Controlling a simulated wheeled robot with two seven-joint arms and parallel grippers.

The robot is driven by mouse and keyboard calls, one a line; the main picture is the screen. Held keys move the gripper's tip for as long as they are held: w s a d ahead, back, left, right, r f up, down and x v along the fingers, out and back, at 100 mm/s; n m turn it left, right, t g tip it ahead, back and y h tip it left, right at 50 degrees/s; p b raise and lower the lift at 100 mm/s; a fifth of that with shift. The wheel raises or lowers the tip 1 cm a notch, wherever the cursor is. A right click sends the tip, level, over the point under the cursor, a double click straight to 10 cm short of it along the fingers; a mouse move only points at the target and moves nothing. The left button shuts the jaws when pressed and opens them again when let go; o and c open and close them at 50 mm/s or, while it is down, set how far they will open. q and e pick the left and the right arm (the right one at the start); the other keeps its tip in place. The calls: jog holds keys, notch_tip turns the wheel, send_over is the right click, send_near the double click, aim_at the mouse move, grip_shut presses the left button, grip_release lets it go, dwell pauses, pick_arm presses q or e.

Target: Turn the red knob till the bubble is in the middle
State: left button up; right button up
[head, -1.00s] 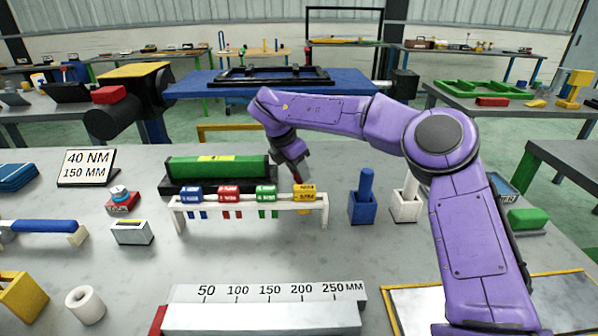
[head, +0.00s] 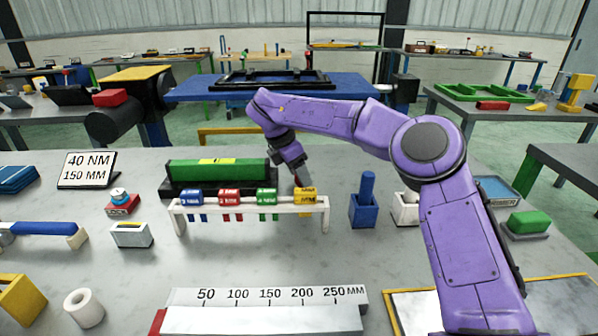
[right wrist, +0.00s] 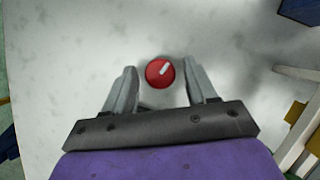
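The red knob (right wrist: 160,72) shows in the right wrist view as a round cap with a white pointer line slanting to the upper right. It lies between the fingertips of my right gripper (right wrist: 161,66), which is open, with gaps on both sides. In the head view my right gripper (head: 301,179) reaches down behind the yellow tool on the white rack, and the knob is hidden there. The green level (head: 195,171) sits on a dark base left of the gripper, with a yellow vial window (head: 217,161) on top. The bubble is too small to make out. My left gripper is out of view.
The white rack (head: 254,204) with blue, red, green and yellow tools stands close in front of the level and gripper. A blue holder (head: 363,209) and a white holder (head: 405,208) stand to the right. The grey bench in front of the rack is clear up to the ruler block (head: 262,318).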

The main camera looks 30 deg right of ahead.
jog(key=p+v, duration=0.1)
jog(key=v, duration=0.9)
jog(key=shift+r, duration=0.25)
jog(key=shift+a, duration=0.15)
